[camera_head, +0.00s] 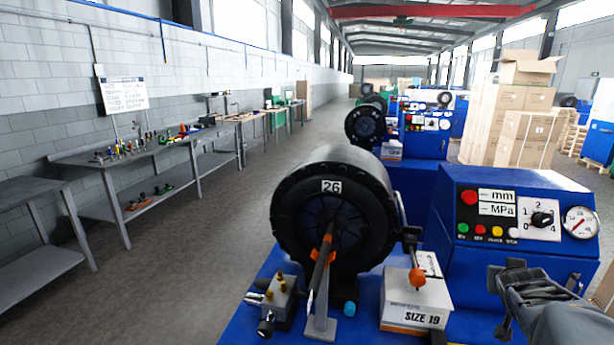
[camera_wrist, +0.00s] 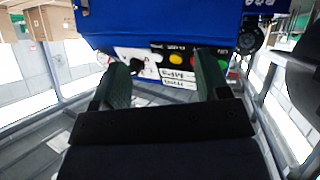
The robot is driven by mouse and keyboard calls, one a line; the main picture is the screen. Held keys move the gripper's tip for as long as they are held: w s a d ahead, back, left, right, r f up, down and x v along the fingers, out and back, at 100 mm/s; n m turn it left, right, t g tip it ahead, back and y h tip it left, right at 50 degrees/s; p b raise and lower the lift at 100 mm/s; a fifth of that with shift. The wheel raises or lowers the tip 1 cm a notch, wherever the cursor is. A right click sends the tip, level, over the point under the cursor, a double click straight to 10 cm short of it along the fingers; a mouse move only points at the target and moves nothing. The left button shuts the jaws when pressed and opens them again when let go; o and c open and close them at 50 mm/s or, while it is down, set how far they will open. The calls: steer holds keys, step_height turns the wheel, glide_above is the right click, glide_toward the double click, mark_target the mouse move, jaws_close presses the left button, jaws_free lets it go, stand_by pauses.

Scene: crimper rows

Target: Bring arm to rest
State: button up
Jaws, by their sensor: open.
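My gripper (camera_head: 507,275) is at the lower right of the head view, in front of the blue control box (camera_head: 466,235) of the nearest crimper. In the wrist view my gripper (camera_wrist: 163,72) shows two dark fingers spread apart with nothing between them. Beyond the fingers the control box's panel (camera_wrist: 178,62) appears upside down. The crimper's round black head (camera_head: 330,205), marked 26, stands left of the gripper, clear of it.
A box marked SIZE 19 (camera_head: 415,300) and a metal fitting block (camera_head: 280,302) sit on the crimper's blue base. More crimpers (camera_head: 365,125) stand behind. Cardboard boxes (camera_head: 525,110) are stacked at the right. A workbench (camera_head: 150,150) lines the left wall; the floor (camera_head: 190,245) between is clear.

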steer(key=s+a+f+n+g+y, duration=0.1)
steer(key=s+a, duration=0.3)
steer(key=a, duration=0.6)
steer(key=s+a+f+n+g+y, duration=0.2)
steer(key=s+a+f+y, duration=0.1)
steer(key=a, duration=0.6)
steer(key=s+a+f+n+g+y, duration=0.2)
steer(key=s+a, duration=0.4)
steer(key=a, duration=0.4)
steer(key=shift+a+y, duration=0.3)
steer(key=shift+y, duration=0.5)
